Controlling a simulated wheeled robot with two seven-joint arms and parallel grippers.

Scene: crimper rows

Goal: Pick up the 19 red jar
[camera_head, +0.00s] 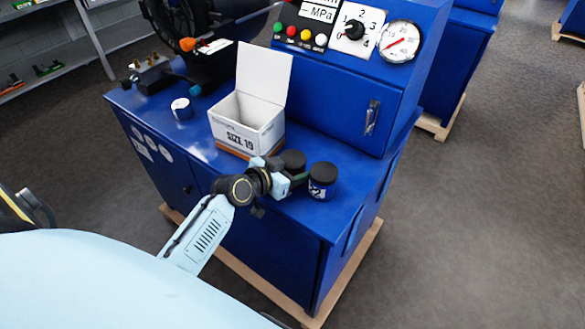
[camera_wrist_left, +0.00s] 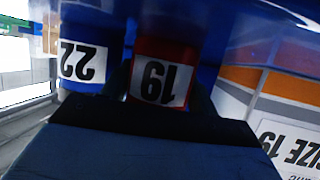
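The red jar with a white "19" label (camera_wrist_left: 160,72) is upside down in the left wrist view, between the dark fingers of my left gripper (camera_wrist_left: 160,95). In the head view its black lid (camera_head: 292,159) shows just beyond my left gripper (camera_head: 287,171), which hides most of its body. The fingers flank the jar closely; whether they press on it I cannot tell. The jar stands on the blue bench top. My right gripper is not in view.
A blue "22" jar (camera_head: 322,183) stands close to the right of it, also in the left wrist view (camera_wrist_left: 82,60). An open white "SIZE 19" box (camera_head: 236,130) is on the left. A blue control cabinet (camera_head: 345,95) rises behind. A small white-and-blue cup-like item (camera_head: 182,109) stands farther left.

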